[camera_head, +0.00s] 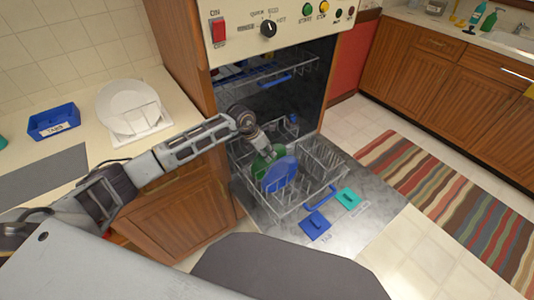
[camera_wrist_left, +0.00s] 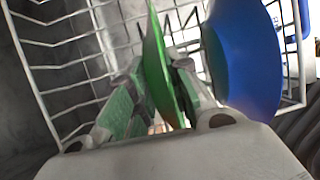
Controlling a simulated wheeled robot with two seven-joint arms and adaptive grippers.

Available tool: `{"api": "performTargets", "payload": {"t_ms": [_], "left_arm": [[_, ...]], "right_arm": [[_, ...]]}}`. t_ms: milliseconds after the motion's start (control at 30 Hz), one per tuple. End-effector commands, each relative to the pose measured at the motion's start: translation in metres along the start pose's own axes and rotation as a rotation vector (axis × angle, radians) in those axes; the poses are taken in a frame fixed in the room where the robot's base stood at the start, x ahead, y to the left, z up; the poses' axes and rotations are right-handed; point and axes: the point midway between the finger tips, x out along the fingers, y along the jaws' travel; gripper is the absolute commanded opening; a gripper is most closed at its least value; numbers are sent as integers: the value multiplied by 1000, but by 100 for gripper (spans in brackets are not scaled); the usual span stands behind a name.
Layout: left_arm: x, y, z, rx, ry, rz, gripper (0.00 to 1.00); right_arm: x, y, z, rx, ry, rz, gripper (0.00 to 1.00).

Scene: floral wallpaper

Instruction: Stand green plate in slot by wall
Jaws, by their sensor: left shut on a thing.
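My left gripper (camera_head: 267,152) reaches into the rack from above and is shut on the green plate. In the left wrist view the green plate (camera_wrist_left: 157,60) shows nearly edge-on, roughly upright, between the fingers of the left gripper (camera_wrist_left: 150,92). The rack's wire wall (camera_wrist_left: 45,70) is to the left. I cannot tell whether the green plate's lower edge is in a slot. My right gripper is not in view.
The open dishwasher door (camera_head: 370,225) carries a blue piece (camera_head: 316,225) and a teal piece (camera_head: 348,198). An upper rack (camera_head: 240,75) sits above. White plates (camera_head: 125,98) and a blue tray (camera_head: 53,121) are on the left counter. The rack's right side looks empty.

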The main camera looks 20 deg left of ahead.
Motion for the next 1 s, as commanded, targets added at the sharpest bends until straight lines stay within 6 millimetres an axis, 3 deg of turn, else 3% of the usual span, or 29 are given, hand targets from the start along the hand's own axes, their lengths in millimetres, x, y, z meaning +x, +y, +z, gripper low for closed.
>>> {"api": "performTargets", "payload": {"t_ms": [1000], "left_arm": [[-12, -2, 5, 0, -1, 0, 0]], "right_arm": [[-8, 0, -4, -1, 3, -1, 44]]}}
